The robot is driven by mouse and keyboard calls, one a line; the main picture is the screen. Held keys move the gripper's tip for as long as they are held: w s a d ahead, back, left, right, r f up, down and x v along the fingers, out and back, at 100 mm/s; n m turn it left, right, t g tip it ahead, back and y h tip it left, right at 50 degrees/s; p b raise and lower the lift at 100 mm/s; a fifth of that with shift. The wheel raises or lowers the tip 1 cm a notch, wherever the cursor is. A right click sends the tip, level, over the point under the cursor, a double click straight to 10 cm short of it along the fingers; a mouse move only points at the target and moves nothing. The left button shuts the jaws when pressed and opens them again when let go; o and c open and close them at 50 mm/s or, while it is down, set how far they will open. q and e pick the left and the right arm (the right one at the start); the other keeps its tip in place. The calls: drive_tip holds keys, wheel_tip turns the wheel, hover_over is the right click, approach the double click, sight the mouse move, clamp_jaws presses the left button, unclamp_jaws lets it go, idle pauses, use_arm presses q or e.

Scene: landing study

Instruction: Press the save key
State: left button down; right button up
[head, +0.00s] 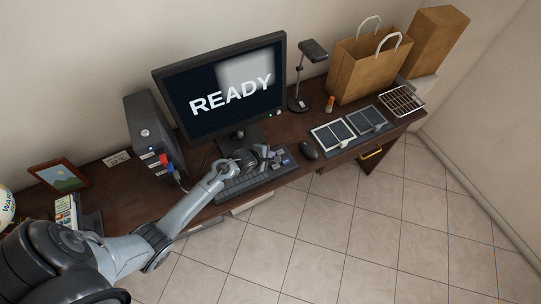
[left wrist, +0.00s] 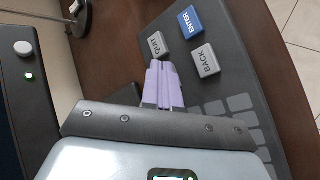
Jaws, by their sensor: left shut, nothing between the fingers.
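The dark keyboard (head: 236,186) lies on the desk below the monitor. In the left wrist view its panel (left wrist: 186,62) carries a blue ENTER key (left wrist: 189,22), a grey QUIT key (left wrist: 156,44) and a grey BACK key (left wrist: 205,60). I see no key labelled save; my gripper and arm hide part of the keyboard. My left gripper (head: 270,153) is over the right part of the keyboard. Its lilac fingers (left wrist: 160,64) are shut and empty, with the tips close to the QUIT key; I cannot tell if they touch it. My right gripper is not in view.
The monitor (head: 220,88) reads READY. A computer tower (head: 146,125) stands to its left, a desk lamp (head: 299,80) to its right.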

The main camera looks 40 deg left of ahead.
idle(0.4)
use_arm(q)
drive_tip(key=shift+p, duration=0.45)
drive_tip(key=shift+f, duration=0.4)
idle(0.6)
drive_tip(key=shift+r, duration=0.1)
drive_tip(key=shift+r+p, duration=0.75)
drive_tip(key=shift+p, duration=0.3)
drive_tip(key=shift+r, duration=0.1)
drive_tip(key=shift+r+p, duration=0.5)
drive_tip(key=shift+p, duration=0.15)
wheel_tip(320, 180, up, 4)
drive_tip(key=p, duration=0.4)
drive_tip(key=shift+f, duration=0.1)
